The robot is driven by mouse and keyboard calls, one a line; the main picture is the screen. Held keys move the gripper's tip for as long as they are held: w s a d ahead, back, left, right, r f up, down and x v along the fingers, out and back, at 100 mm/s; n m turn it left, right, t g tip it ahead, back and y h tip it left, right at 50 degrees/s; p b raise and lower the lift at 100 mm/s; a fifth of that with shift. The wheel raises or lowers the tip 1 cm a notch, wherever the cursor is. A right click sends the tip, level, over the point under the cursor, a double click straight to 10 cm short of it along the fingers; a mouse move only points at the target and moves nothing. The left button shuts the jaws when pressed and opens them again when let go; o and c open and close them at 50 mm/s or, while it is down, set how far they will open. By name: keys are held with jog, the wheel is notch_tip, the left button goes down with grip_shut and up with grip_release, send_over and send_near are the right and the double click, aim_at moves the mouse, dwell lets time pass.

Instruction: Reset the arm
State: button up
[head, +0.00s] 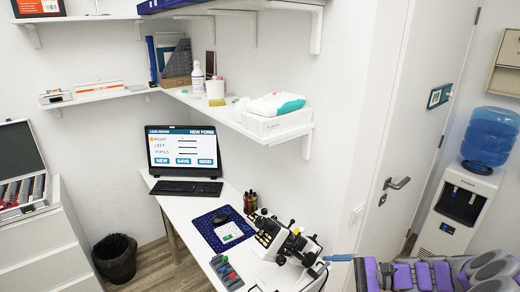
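I cannot make out my gripper or its fingertips in the head view. A purple and grey jointed shape (424,277) is cut off by the bottom right edge. I cannot tell whether it is part of my arm or a piece of furniture. A small blue piece (340,258) lies just left of it, close to the black and white instrument (285,241) on the desk. I cannot tell whether they touch.
The white desk (180,206) holds a monitor (183,148), keyboard (186,188) and mouse mat (206,235). A black bin (115,260) stands left of it. A white shelf (225,112) juts out above. A door (385,130) and water dispenser (462,205) are at right.

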jog(key=s+a+r+n+g+h, duration=0.3)
jog(key=s+a+r+n, duration=0.1)
jog(key=s+a, duration=0.3)
jog(key=s+a+r+n+g+h, duration=0.3)
jog(key=s+a+n+h, duration=0.1)
jog(key=s+a, duration=0.3)
jog(key=s+d+n+t+h, duration=0.1)
jog(key=s+d+h, duration=0.3)
jog(key=s, duration=0.4)
jog(key=s+d+n+t+h, duration=0.1)
jog(key=s+d+n+h, duration=0.2)
jog(key=s, duration=0.6)
jog(key=shift+d+f+h, duration=0.3)
jog(key=shift+d+h, duration=0.7)
jog(key=shift+h, duration=0.2)
jog(key=shift+a, duration=0.1)
jog(key=shift+a, duration=0.5)
